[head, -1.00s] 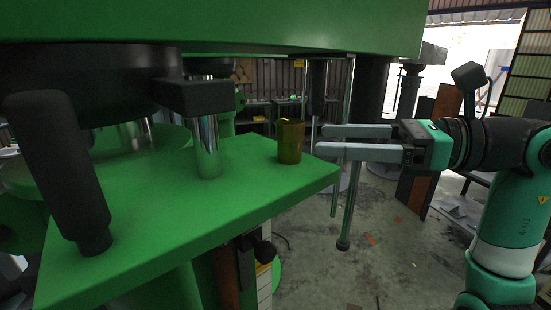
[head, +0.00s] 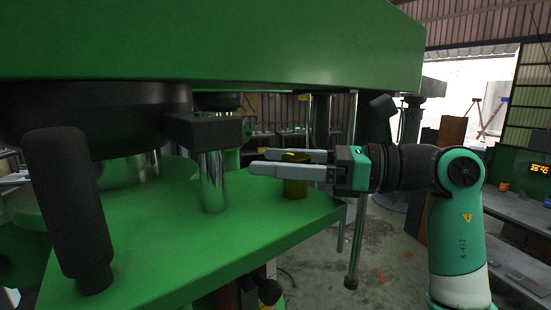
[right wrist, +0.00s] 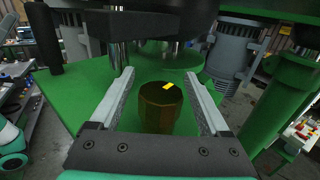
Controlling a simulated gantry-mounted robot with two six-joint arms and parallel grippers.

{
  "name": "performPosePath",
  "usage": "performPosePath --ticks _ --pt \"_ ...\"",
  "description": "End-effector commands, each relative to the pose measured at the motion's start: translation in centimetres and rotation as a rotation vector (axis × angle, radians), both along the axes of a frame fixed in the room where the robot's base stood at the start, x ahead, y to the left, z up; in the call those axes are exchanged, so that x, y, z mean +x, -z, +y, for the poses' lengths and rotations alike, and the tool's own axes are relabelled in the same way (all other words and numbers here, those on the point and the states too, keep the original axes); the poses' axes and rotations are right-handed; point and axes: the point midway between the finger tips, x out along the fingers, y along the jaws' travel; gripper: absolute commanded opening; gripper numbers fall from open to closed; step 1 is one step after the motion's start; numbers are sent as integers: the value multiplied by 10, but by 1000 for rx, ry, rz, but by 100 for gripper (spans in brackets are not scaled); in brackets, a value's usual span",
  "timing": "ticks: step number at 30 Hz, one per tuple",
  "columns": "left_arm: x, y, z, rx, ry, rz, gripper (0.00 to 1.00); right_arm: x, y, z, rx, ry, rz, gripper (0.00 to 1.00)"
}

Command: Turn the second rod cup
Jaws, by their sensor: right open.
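The rod cup (head: 295,188) is a small brass-brown faceted cylinder standing upright on the green plate (head: 250,222), near its right corner in the head view. In the right wrist view the cup (right wrist: 160,112) has a dark top with a yellow mark. My right gripper (head: 285,164) is open, with one finger on either side of the cup. In the right wrist view the fingers (right wrist: 160,90) show gaps to the cup on both sides. In the head view the fingers hide part of the cup's upper side. My left gripper is not in view.
A chrome rod (head: 213,182) under a black arm stands left of the cup. A large black handle (head: 68,205) is at the near left. A green beam (head: 210,40) hangs overhead. Thin metal rods (head: 357,225) stand just past the plate's right edge.

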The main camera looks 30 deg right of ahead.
Motion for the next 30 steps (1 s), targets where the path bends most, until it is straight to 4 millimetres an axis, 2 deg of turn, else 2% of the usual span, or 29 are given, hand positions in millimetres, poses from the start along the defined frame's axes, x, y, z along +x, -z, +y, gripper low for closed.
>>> performPosePath --ticks 8,9,22,30 --pt "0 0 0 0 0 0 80 3 0 3 0 0 0 80" --pt "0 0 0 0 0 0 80 3 0 3 0 0 0 76" --pt "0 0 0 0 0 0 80 2 0 3 0 0 0 0" --pt "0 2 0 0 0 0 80 3 1 3 -1 20 -1 0"
